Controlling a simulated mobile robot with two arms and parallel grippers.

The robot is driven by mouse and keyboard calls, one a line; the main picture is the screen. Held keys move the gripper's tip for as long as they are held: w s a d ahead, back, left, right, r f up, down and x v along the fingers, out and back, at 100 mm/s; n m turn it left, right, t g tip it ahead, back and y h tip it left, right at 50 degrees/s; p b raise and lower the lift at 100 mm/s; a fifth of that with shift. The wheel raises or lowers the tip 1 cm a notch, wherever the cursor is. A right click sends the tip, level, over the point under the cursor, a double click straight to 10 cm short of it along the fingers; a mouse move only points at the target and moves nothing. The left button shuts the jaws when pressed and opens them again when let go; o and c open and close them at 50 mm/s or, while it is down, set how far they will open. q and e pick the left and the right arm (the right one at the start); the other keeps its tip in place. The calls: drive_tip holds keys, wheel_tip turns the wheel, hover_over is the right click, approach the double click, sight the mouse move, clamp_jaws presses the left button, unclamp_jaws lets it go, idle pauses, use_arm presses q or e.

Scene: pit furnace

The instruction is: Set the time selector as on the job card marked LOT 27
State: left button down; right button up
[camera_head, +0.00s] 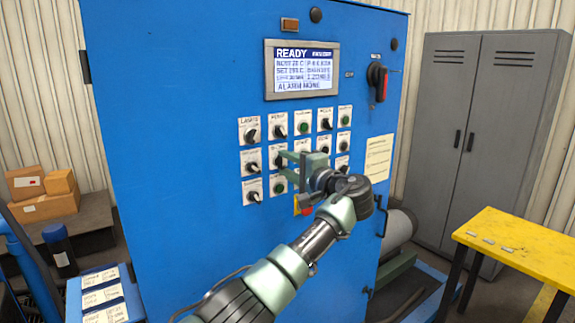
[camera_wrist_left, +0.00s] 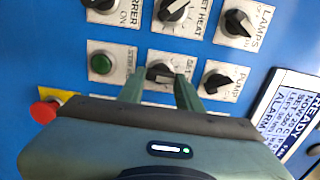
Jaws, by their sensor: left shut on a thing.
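My left gripper (camera_head: 288,171) reaches the blue control panel in the head view. Its fingers, also in the left wrist view (camera_wrist_left: 159,92), are shut on a black selector knob (camera_wrist_left: 160,73) in the middle row, second column. That knob's label is partly hidden by the fingers, so I cannot read its name in full. The display (camera_head: 302,70) reads READY at its top, with small setting lines below. Several white cards (camera_head: 103,296) lie at the lower left; their print is too small to tell which is LOT 27. My right gripper is not in view.
Other knobs and green buttons surround the held knob, including PUMP (camera_wrist_left: 221,80) and LAMPS (camera_wrist_left: 238,22). A red stop button (camera_wrist_left: 44,112) is close by. A yellow table (camera_head: 530,250) stands at the right.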

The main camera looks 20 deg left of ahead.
use_arm(q)
drive_tip(key=c, duration=1)
unclamp_jaws()
drive_tip(key=shift+o, duration=0.2)
drive_tip(key=shift+d, duration=0.1)
drive_tip(key=b+v, duration=0.3)
drive_tip(key=v, duration=0.4)
drive_tip(key=shift+s+d, duration=0.25)
drive_tip(key=shift+d, duration=0.05)
